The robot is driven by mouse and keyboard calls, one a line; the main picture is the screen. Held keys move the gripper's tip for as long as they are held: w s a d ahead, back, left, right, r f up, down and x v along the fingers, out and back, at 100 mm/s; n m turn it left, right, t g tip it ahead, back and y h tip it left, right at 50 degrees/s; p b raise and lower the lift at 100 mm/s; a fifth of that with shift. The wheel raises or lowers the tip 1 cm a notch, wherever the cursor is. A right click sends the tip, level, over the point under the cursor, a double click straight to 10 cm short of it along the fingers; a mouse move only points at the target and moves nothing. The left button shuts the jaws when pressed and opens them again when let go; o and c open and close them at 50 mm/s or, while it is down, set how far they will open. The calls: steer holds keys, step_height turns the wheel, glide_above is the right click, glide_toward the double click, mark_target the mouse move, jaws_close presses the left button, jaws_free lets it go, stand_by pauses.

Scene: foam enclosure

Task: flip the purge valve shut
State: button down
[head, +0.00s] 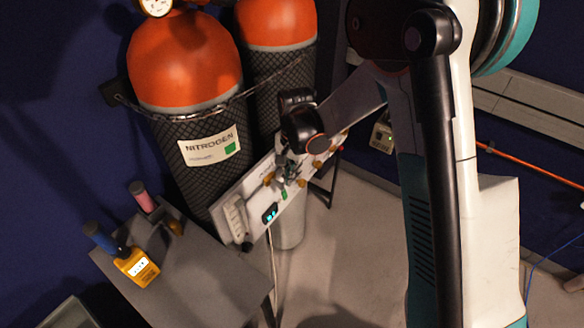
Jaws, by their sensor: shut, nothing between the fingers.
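A pale panel (259,190) stands at a slant in front of the gas cylinders, with several brass fittings (303,183) along it. A small green part (284,195) shows on the panel just below my gripper. My gripper (286,180) is at the middle of the panel, shut and empty, and its fingers look small and dark here. I cannot tell which fitting is the purge valve, or whether my fingers touch it. My gripper and wrist hide part of the panel's middle and upper edge.
A nitrogen cylinder (184,65) and a second orange-topped cylinder (274,22) stand behind the panel. A grey table (205,275) at lower left holds a yellow meter (136,266). An orange hose (530,165) runs along the right. The floor (350,245) right of the panel is clear.

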step_height(320, 180, down, 2)
steer(key=shift+f, duration=0.2)
steer(key=shift+s+a+f+b, duration=0.5)
steer(key=shift+s+b, duration=0.15)
steer(key=shift+b, duration=0.2)
step_height(320, 180, up, 10)
steer(key=w+d+p, duration=0.1)
steer(key=w+p, duration=0.1)
steer(key=p, duration=0.3)
steer(key=shift+d+f+p, duration=0.15)
steer(key=shift+d+p, duration=0.15)
